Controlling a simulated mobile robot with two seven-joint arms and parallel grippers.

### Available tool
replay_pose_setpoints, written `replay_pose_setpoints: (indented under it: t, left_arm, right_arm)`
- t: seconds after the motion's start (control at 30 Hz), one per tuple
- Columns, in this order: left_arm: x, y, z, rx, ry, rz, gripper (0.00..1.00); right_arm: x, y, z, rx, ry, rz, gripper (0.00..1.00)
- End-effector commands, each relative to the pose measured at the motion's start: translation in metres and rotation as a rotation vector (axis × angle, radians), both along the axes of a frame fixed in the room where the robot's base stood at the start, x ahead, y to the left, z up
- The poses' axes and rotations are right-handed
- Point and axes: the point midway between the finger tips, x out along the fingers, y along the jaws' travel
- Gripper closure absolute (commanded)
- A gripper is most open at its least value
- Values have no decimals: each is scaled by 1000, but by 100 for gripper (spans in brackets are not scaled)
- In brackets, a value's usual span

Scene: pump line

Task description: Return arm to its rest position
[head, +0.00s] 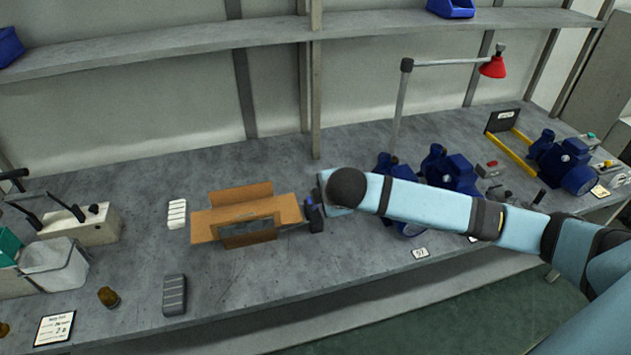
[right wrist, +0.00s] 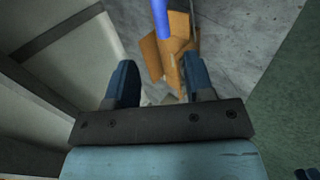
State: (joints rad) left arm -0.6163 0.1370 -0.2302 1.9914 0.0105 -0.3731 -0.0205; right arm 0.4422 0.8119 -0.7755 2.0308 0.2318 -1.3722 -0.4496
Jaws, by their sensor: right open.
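My right arm (head: 430,203) reaches in from the right across the bench, its gripper (head: 313,212) just right of an open cardboard box (head: 285,208). In the right wrist view the gripper (right wrist: 160,85) is open, its two blue fingers wide apart with nothing between them. The box (right wrist: 178,60) also shows there, beyond the fingertips, with flaps spread. What the box holds is hard to make out. My left gripper is not in view.
Blue pumps (head: 455,172) stand behind and beside my right arm. A grey block (head: 174,295) lies front left of the box. A clear bin (head: 55,265) stands far left.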

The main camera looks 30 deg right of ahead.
Motion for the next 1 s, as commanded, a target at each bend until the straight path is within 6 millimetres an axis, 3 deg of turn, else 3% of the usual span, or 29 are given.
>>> replay_pose_setpoints:
  t: [0.27, 0.47, 0.6, 0.7, 0.83, 1.0]
  left_arm:
    - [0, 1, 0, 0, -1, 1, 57]
    - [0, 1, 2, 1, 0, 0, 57]
    - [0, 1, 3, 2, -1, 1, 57]
    - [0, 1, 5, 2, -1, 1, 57]
    - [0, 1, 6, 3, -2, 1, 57]
    - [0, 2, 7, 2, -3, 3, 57]
  right_arm:
    - [-3, 6, -6, 24, 1, 3, 52]
    - [-30, 57, -53, 263, -6, 2, 52]
    - [-65, 98, -93, 519, -20, -56, 52]
    - [-93, 117, -117, 690, -34, -127, 52]
    - [-135, 130, -145, 888, -60, -254, 52]
    - [-190, 128, -174, 1068, -108, -435, 52]
